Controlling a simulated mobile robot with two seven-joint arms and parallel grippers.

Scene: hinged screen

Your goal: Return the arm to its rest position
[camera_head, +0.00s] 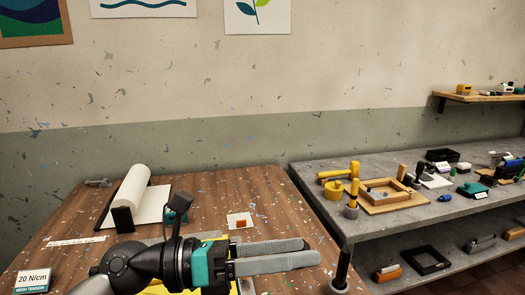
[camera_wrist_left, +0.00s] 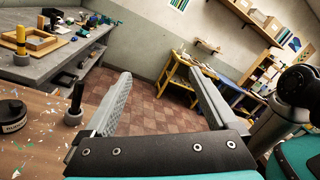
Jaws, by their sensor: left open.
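My left gripper (camera_head: 312,251) reaches in from the left over the wooden table (camera_head: 75,220), with its two grey fingers pointing right. In the left wrist view the fingers (camera_wrist_left: 158,73) stand wide apart with nothing between them. Beneath my left arm, a yellow thing (camera_head: 150,290) shows only in part, so I cannot tell its full shape. My right gripper is not in view.
A paper roll (camera_head: 133,186), a white card with a small orange-brown piece (camera_head: 240,222) and a "20 N/cm" sign (camera_head: 32,281) are on the table. A grey bench (camera_head: 440,212) with tools and a wooden frame (camera_head: 392,204) stands right. The air around the fingers looks clear.

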